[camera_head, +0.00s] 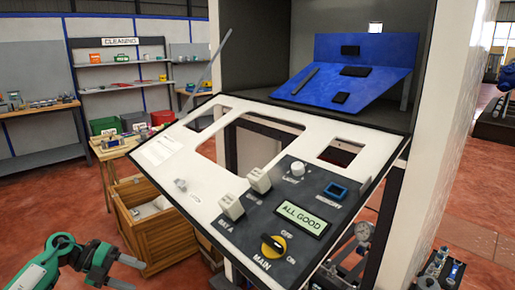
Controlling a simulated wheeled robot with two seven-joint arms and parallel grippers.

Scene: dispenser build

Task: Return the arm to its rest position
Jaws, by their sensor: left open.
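My left gripper (128,273) is at the lower left, with its arm coming in from the left edge. Its jaws are open and I see nothing between them. It is apart from the white tilted panel (215,150), to the left of the panel's lower edge and in front of a wooden crate. The panel carries a dark control plate (283,228) with a screen reading "ALL GOOD" (303,219), a yellow and black MAIN knob (272,246), white rocker switches (231,206) and a small white knob (297,169). My right gripper is not in view.
The open wooden crate (150,235) stands close beyond my left gripper. A wooden table (118,150) and shelves with a CLEANING sign (120,42) are behind. A blue sloped board (340,70) sits inside the cabinet. Metal parts (440,272) are at the lower right. Red floor (45,205) is clear at left.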

